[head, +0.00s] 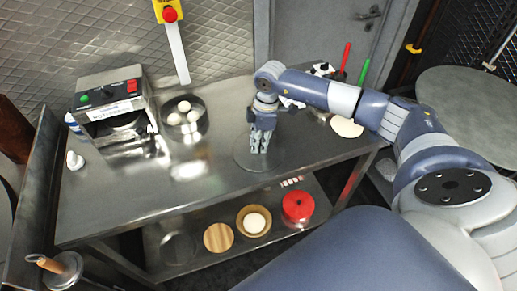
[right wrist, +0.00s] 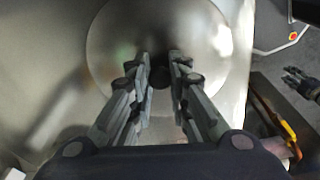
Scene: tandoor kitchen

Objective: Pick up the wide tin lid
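The wide tin lid (head: 246,163) is a flat, grey metal disc lying on the steel table, near its front edge. My right gripper (head: 259,151) points down over it. In the right wrist view the lid (right wrist: 115,45) fills the upper middle, with a dark knob (right wrist: 160,76) at its centre. The right gripper's fingers (right wrist: 161,62) stand apart on either side of the knob; I cannot tell whether they touch it. A small dark gripper at the right edge of the wrist view looks like my left one (right wrist: 301,83); its opening is unclear. The head view does not show it.
A pale round disc (head: 346,127) lies on the right. The lower shelf holds a red round container (head: 297,206), a bowl (head: 254,220) and a wooden disc (head: 218,238).

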